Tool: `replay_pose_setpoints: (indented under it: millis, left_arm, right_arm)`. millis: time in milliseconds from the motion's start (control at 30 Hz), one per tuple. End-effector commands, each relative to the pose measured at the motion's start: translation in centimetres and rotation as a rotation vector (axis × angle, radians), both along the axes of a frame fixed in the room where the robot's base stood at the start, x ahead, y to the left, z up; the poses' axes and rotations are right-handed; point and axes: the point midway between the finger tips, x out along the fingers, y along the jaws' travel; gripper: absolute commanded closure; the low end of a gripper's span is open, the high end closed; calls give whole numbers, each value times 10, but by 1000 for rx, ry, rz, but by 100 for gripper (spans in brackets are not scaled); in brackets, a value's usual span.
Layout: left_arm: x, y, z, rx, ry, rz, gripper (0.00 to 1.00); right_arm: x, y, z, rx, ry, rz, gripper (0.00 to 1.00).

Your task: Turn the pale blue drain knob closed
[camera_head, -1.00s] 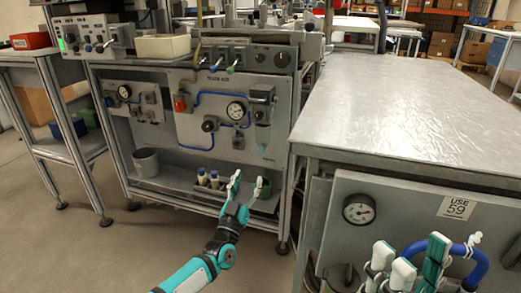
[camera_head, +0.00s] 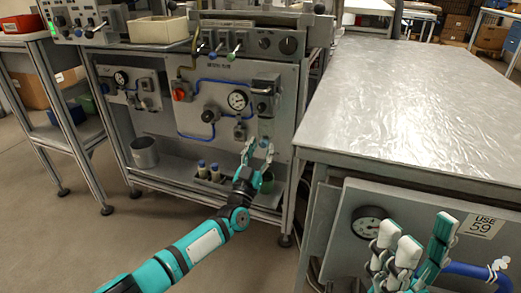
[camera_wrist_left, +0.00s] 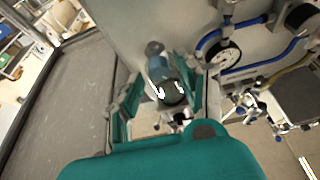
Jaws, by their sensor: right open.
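The pale blue drain knob (camera_wrist_left: 159,68) shows in the left wrist view, with dark parts at both ends. It lies ahead of and between the two fingers of my left gripper (camera_wrist_left: 160,103). Those fingers are apart, and I see no contact with the knob. In the head view my left gripper (camera_head: 259,149) is open at the lower right of the grey valve panel, and its fingers partly cover that area. The knob's exact turn angle is hard to tell. My right gripper (camera_head: 412,245) is open and empty in the lower right.
The panel carries a round gauge (camera_head: 238,100), a red switch (camera_head: 182,92) and blue hoses. A metal bucket (camera_head: 144,152) and blue-capped bottles (camera_head: 208,170) stand on the lower shelf. A large metal table (camera_head: 410,110) fills the right side.

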Motion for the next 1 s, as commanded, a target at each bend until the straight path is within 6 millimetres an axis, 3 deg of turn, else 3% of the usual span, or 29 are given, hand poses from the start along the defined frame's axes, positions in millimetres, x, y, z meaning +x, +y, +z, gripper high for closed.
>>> replay_pose_setpoints:
  millis: [33,267,467,800,1000]
  left_arm:
    - [0,0,0,0,0,0,70]
    - [0,0,0,0,0,0,100]
    - [0,-1,0,-30,11,0,100]
    - [-1,-2,1,-312,105,1,100]
    - [-1,-1,0,-358,117,1,100]
  right_arm:
    - [0,0,0,0,0,0,53]
    - [0,0,0,0,0,0,53]
    - [0,0,2,0,0,0,53]
    - [0,0,15,0,-1,0,53]
    - [0,0,15,0,-1,0,53]
